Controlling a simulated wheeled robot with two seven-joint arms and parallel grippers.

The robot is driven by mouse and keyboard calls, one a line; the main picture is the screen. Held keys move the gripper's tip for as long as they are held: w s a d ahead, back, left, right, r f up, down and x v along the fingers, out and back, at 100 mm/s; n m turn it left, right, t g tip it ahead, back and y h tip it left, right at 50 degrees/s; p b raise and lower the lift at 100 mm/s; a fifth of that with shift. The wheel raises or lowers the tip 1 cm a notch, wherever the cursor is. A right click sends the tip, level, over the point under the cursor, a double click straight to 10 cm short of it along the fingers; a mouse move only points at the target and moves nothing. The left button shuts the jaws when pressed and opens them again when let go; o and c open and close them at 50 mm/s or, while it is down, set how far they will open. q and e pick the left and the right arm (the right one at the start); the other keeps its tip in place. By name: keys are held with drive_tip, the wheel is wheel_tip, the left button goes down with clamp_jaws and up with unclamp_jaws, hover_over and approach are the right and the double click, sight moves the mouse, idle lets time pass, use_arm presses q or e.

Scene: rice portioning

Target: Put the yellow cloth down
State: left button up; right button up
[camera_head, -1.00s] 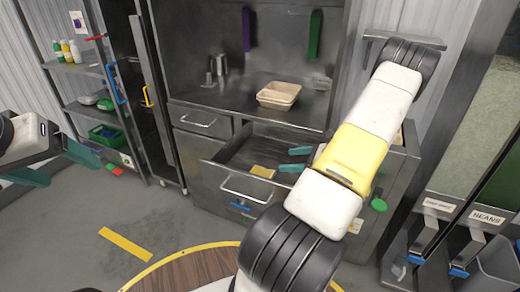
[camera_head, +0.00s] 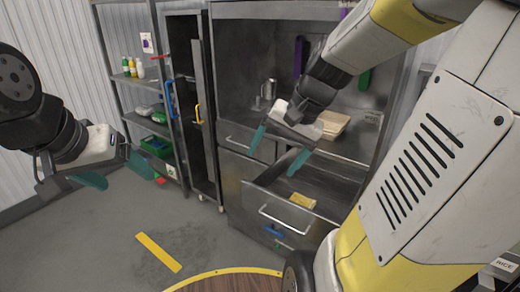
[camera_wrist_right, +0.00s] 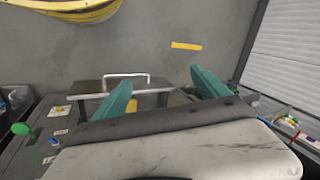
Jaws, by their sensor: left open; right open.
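The yellow cloth (camera_head: 302,200) lies inside the open drawer (camera_head: 275,212), near its front. Part of the cloth also shows between the fingers in the right wrist view (camera_wrist_right: 131,106), mostly hidden by the gripper. My right gripper (camera_head: 277,152) is open and empty, with teal fingers, above the drawer and apart from the cloth. Its open fingers also show in the right wrist view (camera_wrist_right: 163,88). My left gripper (camera_head: 113,172) is open and empty at the left, over the floor and away from the drawer.
A beige container (camera_head: 333,123) and a metal jug (camera_head: 268,90) stand on the steel counter above the drawer. A shelf with bottles (camera_head: 133,68) and a green crate (camera_head: 156,146) stands at the left. A round wooden tabletop (camera_head: 230,283) is at the bottom. Floor between is clear.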

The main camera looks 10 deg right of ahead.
drive_tip(key=s+a+r+n+t+h, duration=0.1)
drive_tip(key=s+a+r+n+t, duration=0.1)
drive_tip(key=s+n, duration=0.4)
wheel_tip(320, 180, up, 2)
drive_tip(key=shift+s+a+r+t+h, duration=0.2)
drive_tip(key=shift+a+r+t+h, duration=0.1)
drive_tip(key=shift+t, duration=0.2)
idle(0.4)
